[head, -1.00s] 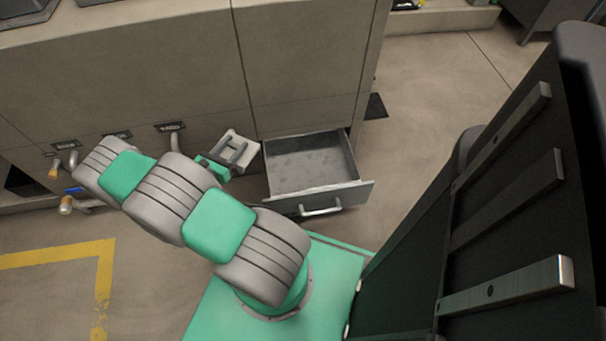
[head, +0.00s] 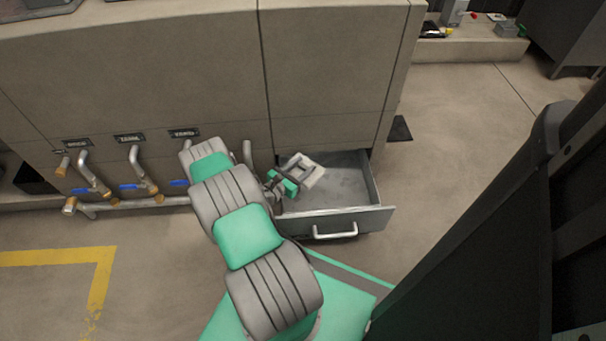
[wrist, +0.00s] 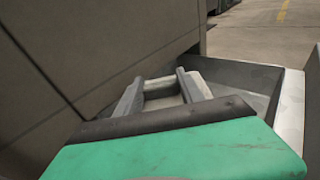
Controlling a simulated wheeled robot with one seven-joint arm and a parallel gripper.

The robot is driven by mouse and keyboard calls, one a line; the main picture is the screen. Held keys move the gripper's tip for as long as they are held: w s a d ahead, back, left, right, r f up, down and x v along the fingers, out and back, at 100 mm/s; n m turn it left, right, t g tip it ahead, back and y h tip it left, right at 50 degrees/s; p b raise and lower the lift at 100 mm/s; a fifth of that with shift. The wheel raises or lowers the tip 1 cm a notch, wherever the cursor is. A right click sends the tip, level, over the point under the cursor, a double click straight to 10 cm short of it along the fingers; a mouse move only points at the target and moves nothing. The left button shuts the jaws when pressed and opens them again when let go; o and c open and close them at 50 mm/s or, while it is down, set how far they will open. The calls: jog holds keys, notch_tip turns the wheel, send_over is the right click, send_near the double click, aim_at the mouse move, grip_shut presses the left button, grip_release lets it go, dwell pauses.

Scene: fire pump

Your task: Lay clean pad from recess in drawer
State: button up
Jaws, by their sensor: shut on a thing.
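The drawer (head: 345,222) is open at the bottom of the grey cabinet, and its visible floor looks empty. My gripper (head: 301,173) is over the left part of the drawer, close to the cabinet face. It is shut on a pale, whitish pad (head: 314,176), which sits tilted at the fingertips. In the wrist view the two grey fingers (wrist: 163,92) reach forward with a pale strip of the pad (wrist: 160,103) between them. The drawer (wrist: 290,108) lies ahead and to the right there. I cannot tell whether the pad touches the drawer floor. The recess is not identifiable.
The cabinet face (head: 335,75) rises directly behind the drawer. Pipes with blue handles (head: 137,170) stick out to the left of my arm. Open floor (head: 455,110) lies to the right. A low ledge (head: 470,48) with small items is at the back right.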

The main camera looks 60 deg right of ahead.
jog(key=shift+f+b, duration=1.05)
jog(key=shift+f, duration=0.85)
jog(key=shift+f, duration=0.2)
jog(key=o, duration=1.3)
jog(key=shift+o, duration=0.2)
jog(key=shift+r, duration=0.15)
